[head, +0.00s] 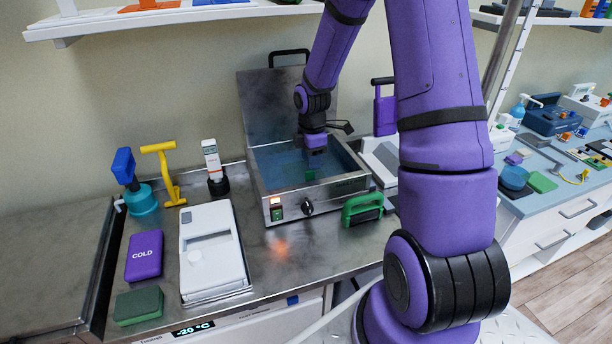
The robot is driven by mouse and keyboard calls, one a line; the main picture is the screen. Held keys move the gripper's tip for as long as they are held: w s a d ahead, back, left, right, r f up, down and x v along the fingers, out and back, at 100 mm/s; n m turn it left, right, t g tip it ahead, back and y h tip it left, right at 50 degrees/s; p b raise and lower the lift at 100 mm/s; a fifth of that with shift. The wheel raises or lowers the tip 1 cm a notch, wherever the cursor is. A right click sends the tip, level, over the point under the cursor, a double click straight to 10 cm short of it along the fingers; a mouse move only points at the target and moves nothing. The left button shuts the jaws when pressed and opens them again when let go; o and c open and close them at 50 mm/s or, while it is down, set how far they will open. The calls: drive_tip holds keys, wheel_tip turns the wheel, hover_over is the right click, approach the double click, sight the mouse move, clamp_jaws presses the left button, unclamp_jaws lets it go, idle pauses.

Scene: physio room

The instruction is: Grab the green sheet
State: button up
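A small green piece (310,176) shows inside the open metal water bath (262,190), near its front wall; it may be the green sheet, but it is too small to be sure. My gripper (316,151) points down over the bath, just above and behind the green piece. Its fingers are too small and dark to show whether they are open or shut. I see nothing clearly held in it. The bath's lid (262,105) stands raised at the back.
A shelf (170,18) hangs above.

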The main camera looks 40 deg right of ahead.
sight(311, 175)
drive_tip(key=shift+w+f, duration=0.1)
drive_tip(key=shift+f, duration=3.15)
clamp_jaws()
